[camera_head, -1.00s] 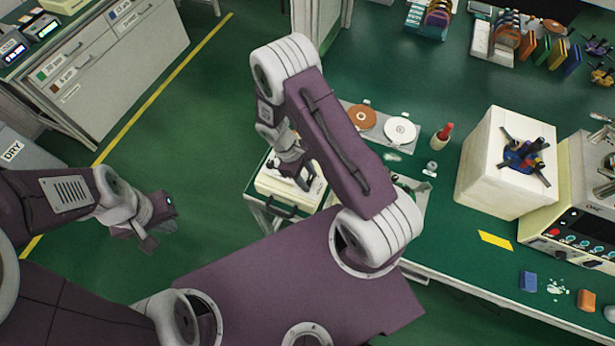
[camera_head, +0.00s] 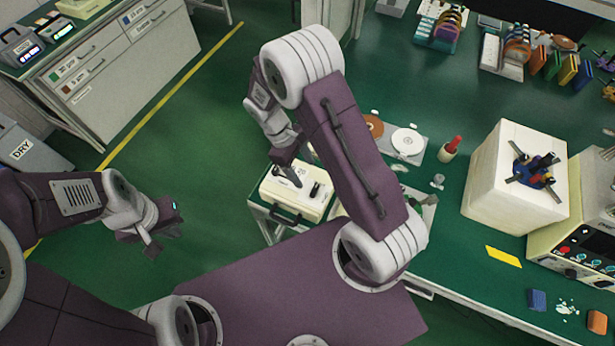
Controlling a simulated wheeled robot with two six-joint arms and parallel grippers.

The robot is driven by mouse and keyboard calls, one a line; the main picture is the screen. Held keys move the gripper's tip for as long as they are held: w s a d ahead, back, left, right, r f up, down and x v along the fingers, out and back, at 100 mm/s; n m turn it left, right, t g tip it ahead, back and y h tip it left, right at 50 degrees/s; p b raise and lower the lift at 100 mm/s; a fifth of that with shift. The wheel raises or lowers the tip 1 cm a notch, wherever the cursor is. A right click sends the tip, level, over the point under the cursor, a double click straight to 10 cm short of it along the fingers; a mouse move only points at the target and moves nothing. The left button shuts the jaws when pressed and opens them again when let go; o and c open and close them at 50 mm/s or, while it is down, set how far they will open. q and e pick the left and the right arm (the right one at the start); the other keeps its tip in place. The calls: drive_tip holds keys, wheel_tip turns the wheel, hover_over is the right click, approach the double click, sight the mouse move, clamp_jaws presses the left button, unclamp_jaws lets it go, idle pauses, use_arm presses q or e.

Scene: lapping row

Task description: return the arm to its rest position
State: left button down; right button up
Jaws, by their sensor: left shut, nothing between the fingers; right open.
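My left gripper (camera_head: 152,250) is at the left over the open green floor, shut and empty, with nothing near it. My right arm stands raised in the middle of the view, bent at the elbow. My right gripper (camera_head: 289,163) points down above the cream case (camera_head: 303,203) and is open. It looks apart from the case, though the gap is hard to judge. The case has a dark handle at its front and small dark items on its lid.
The green workbench (camera_head: 460,265) fills the right, with a white block (camera_head: 497,190), a red-topped bottle (camera_head: 449,150), a white disc (camera_head: 407,141) and a yellow strip (camera_head: 503,256). Drawer cabinets (camera_head: 120,75) stand at the upper left. The floor between is clear.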

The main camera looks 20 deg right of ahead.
drive_tip(key=shift+r, duration=0.1)
idle(0.4)
wheel_tip(320, 180, up, 7)
drive_tip(key=d+m+t+y, duration=0.1)
drive_tip(key=d+m+t, duration=0.1)
drive_tip(key=s+a+r+m+t+y, duration=0.1)
drive_tip(key=s+m+t+y, duration=0.1)
drive_tip(key=s+m, duration=0.4)
drive_tip(key=shift+s+a+r+m, duration=0.15)
drive_tip(key=shift+s+a+m, duration=0.15)
drive_tip(key=shift+s, duration=0.45)
